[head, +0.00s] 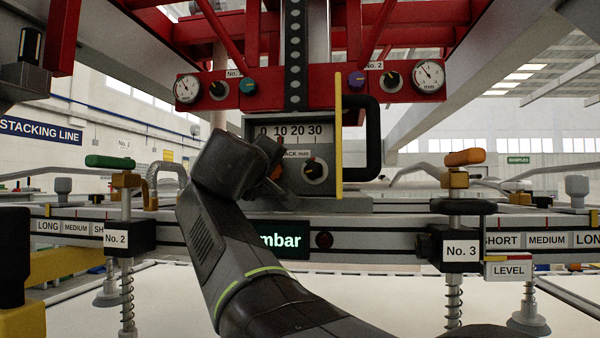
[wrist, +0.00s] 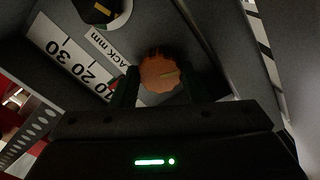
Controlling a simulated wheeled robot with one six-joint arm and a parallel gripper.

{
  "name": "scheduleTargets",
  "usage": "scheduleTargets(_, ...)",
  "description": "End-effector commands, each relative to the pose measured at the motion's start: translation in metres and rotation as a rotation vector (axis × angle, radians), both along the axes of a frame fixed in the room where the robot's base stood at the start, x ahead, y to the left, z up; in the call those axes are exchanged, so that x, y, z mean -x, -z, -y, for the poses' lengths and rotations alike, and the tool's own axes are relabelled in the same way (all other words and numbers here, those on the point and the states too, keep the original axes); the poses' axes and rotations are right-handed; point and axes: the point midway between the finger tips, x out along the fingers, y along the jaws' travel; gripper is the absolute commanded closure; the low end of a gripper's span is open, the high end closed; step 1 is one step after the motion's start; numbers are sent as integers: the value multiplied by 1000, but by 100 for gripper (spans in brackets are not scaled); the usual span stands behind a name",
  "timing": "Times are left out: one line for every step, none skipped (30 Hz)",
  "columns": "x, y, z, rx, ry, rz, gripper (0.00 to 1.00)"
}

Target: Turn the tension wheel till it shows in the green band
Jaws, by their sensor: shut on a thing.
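The orange tension wheel (wrist: 158,73) sits on the grey panel between the two fingers of my gripper (wrist: 159,85), which are shut on it. A pale mark runs across part of its face. In the head view my gripper (head: 268,160) covers most of the wheel, and only an orange sliver (head: 277,172) shows. The white scale (head: 292,132) above reads 0, 10, 20, 30, with a partly covered label ending "ACK mm" below. The scale shows tilted in the wrist view (wrist: 70,55).
A black handle (head: 372,140) and a yellow upright strip (head: 339,130) stand at the panel's right. A display (head: 281,240) reading "mbar" is partly behind my arm. Red beams hang above.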

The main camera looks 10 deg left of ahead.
Motion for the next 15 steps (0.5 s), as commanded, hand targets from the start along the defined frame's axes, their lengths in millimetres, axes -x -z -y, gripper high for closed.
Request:
scheduleTargets(-1, 2, 0, 1, 1, -3, 82)
scheduleTargets(-1, 2, 0, 1, 1, -3, 82)
scheduleTargets(-1, 2, 0, 1, 1, -3, 82)
scheduleTargets(-1, 2, 0, 1, 1, -3, 82)
scheduleTargets(-1, 2, 0, 1, 1, -3, 82)
scheduleTargets(-1, 2, 0, 1, 1, -3, 51)
scheduleTargets(-1, 2, 0, 2, 1, -3, 50)
scheduleTargets(0, 2, 0, 2, 1, -3, 50)
scheduleTargets(-1, 1, 0, 2, 1, -3, 50)
scheduleTargets(0, 1, 0, 2, 1, -3, 50)
scheduleTargets(0, 1, 0, 2, 1, -2, 50)
scheduleTargets(0, 1, 0, 2, 1, -2, 50)
scheduleTargets(0, 1, 0, 2, 1, -2, 50)
scheduleTargets(0, 1, 0, 2, 1, -2, 50)
scheduleTargets(0, 1, 0, 2, 0, -1, 50)
